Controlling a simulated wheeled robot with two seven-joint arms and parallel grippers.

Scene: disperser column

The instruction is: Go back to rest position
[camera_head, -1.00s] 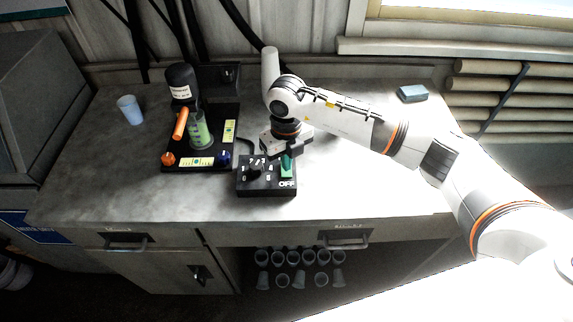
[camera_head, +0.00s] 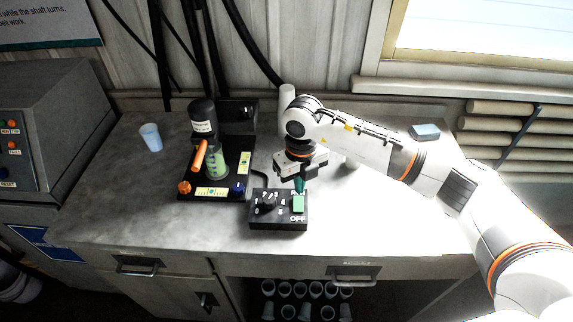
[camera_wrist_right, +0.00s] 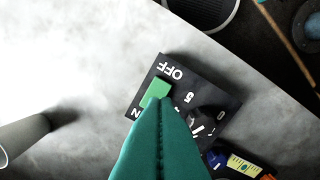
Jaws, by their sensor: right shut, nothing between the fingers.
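My right gripper (camera_head: 299,189) is shut and empty, its teal fingers pointing down just above the green switch (camera_head: 299,203) on the black control box (camera_head: 278,223). The box has a black dial (camera_head: 266,202) and the word OFF in front of the switch. In the right wrist view, the closed fingers (camera_wrist_right: 160,103) overlap the near end of the green switch (camera_wrist_right: 156,90); I cannot tell whether they touch it. My left gripper is not in view.
The disperser stand (camera_head: 204,135) with an orange handle (camera_head: 199,157) and a green-filled vessel (camera_head: 217,166) stands left of the box. Several cups are on a shelf below.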

